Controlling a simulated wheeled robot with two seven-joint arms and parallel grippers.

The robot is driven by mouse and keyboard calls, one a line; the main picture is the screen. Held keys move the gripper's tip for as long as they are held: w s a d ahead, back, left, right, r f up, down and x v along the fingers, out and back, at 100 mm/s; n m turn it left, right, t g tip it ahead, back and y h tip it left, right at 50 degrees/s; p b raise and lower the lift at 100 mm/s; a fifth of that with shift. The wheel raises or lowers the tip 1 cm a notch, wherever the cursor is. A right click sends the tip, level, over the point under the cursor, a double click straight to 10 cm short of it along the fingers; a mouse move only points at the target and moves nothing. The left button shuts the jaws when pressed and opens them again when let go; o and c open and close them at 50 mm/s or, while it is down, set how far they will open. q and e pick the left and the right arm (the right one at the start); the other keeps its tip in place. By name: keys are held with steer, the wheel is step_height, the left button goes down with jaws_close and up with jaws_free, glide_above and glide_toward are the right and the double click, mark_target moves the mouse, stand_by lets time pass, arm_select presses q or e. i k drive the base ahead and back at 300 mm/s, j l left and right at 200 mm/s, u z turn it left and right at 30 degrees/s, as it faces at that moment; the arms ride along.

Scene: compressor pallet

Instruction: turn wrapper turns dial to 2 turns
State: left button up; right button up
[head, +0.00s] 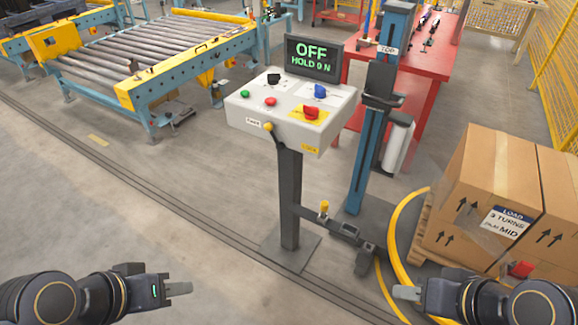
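The wrapper's control box (272,125) stands on a dark post in the middle of the head view. Its sloped top carries a black knob (273,79), a blue knob (320,91) and a red knob (311,113) on a yellow plate. The dial labels are too small to read, so I cannot tell which is the turns dial or its setting. The screen (314,58) reads OFF and HOLD 0 N. My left gripper (180,288) is low at left and my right gripper (405,292) low at right, both well apart from the box. Their finger gaps are unclear.
Green (245,94) and red (270,101) buttons and a yellow-tipped lever (268,127) are on the box. The blue mast (370,140) stands behind. Cartons (480,190) at right bear a label reading LOAD, 3 TURNS, MID. A yellow ring (395,235) curves beside them. Floor at left is clear.

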mark_target(273, 78)
steer(key=i+j, duration=0.9)
steer(key=j, duration=0.2)
steer(key=i+j, duration=0.3)
steer(key=i, duration=0.15)
steer(key=i+j, duration=0.3)
steer(key=i, duration=0.2)
steer(key=k+u, duration=0.05)
